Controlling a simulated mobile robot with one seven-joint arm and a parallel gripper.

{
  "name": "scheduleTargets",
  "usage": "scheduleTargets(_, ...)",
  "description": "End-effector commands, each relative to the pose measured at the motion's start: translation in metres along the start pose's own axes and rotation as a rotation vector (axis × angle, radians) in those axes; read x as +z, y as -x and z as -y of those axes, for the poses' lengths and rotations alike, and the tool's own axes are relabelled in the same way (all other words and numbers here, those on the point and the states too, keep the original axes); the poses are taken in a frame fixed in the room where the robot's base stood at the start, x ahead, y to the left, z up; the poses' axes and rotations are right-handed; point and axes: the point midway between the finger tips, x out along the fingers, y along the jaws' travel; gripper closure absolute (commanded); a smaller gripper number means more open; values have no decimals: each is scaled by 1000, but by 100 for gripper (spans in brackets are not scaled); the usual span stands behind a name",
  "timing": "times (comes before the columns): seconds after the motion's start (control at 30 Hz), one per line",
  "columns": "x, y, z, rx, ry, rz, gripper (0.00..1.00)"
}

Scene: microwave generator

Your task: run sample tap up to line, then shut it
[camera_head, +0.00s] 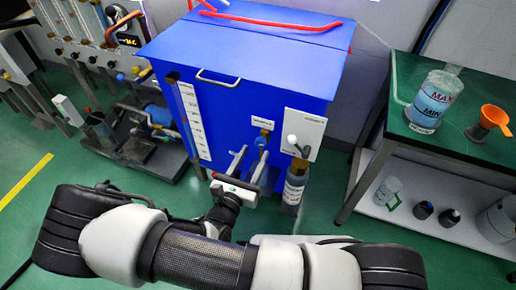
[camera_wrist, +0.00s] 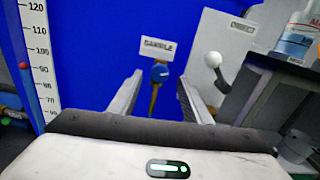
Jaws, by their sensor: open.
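The sample tap (camera_head: 261,142) has a blue knob and a brass body on the front of a blue tank (camera_head: 240,60). In the wrist view the tap (camera_wrist: 160,74) sits below a white SAMPLE label (camera_wrist: 158,48). My gripper (camera_head: 249,164) is open, its two fingers pointing at the tank. In the wrist view my gripper (camera_wrist: 158,88) has the tap between its fingers in the picture; I cannot tell whether the tips reach around it. A labelled bottle (camera_head: 293,188) stands upright right of my gripper, below a white panel; its line is too small to tell.
The white panel (camera_head: 307,126) carries a white ball-ended lever (camera_wrist: 213,60). A numbered level scale (camera_wrist: 40,55) is on the tank's left. A green table (camera_head: 450,150) at right bears a MAX/MIN bottle (camera_head: 433,100) and orange funnel (camera_head: 493,118). Pump equipment (camera_head: 140,140) stands at left.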

Motion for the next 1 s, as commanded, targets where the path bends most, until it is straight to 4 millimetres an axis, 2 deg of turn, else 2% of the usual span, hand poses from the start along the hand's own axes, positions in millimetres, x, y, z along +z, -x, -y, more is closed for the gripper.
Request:
scheduleTargets(0.1, -2, -21, 1, -2, 0, 1, 55)
scheduleTargets(0.3, 0, -40, 0, 0, -1, 0, 55)
scheduleTargets(0.63, 0, -43, 0, 0, -1, 0, 55)
scheduleTargets(0.9, 0, -43, 0, 0, 0, 0, 97)
scheduleTargets(1.0, 1, -43, 0, 0, -16, -1, 97)
